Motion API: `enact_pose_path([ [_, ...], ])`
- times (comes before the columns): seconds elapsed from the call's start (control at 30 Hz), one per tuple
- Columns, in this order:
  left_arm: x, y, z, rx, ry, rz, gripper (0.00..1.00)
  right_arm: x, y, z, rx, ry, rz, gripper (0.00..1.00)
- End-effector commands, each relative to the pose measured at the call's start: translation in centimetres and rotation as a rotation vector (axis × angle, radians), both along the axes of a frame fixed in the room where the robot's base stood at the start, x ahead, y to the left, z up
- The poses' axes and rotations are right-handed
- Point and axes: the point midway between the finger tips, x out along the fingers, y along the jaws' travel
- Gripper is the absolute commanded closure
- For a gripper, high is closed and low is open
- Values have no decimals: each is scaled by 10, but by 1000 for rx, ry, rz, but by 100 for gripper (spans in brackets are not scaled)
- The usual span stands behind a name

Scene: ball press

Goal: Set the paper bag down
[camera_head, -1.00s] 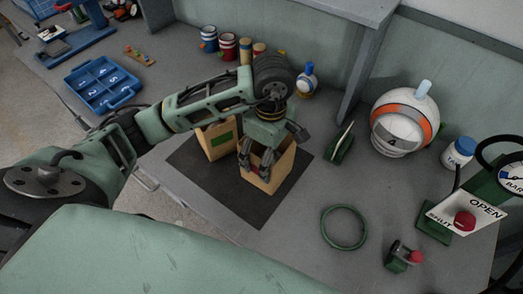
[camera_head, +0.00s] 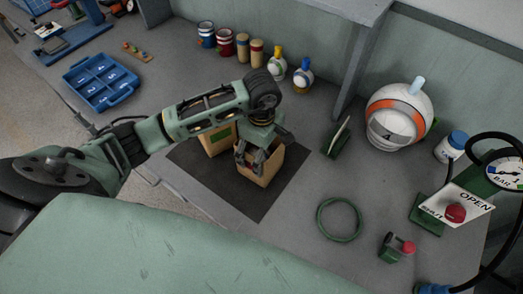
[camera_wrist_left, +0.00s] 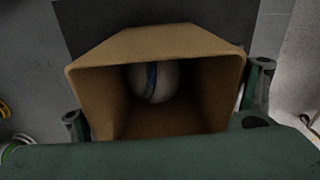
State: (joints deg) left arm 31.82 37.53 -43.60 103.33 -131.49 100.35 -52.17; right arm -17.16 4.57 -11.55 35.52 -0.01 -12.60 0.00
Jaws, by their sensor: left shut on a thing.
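An open-topped brown paper bag (camera_head: 266,168) stands upright over the dark mat (camera_head: 258,207), right of a second brown bag (camera_head: 217,139) with a green patch. My left gripper (camera_head: 250,160) is shut on the near wall of the right bag. In the left wrist view the bag (camera_wrist_left: 150,44) opens toward the camera, and a white ball (camera_wrist_left: 154,82) with a blue stripe lies inside it. The bag's base looks to be at the mat; I cannot tell whether it touches. My right gripper is not in view.
A blue compartment tray (camera_head: 101,84) lies at the left. Bottles (camera_head: 302,76) and cans (camera_head: 206,35) line the back. A green ring (camera_head: 339,219), a round helmet-like ball (camera_head: 398,115) and an OPEN/SHUT valve panel (camera_head: 458,205) stand right. The mat's front right is clear.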

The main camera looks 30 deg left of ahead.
Motion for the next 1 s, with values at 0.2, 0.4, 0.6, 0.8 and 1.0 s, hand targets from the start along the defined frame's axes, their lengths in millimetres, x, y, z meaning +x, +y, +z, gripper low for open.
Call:
enact_pose_path([
  [0.2,0,0,0,0,0,0,1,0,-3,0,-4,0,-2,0],
  [0.4,0,0,0,0,0,0,0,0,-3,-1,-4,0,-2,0],
  [0.6,0,0,1,-1,0,0,0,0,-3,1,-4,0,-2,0],
  [0.8,2,0,22,0,-7,-2,0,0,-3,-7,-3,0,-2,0],
  [1.0,2,0,67,0,-9,-1,0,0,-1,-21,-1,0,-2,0],
])
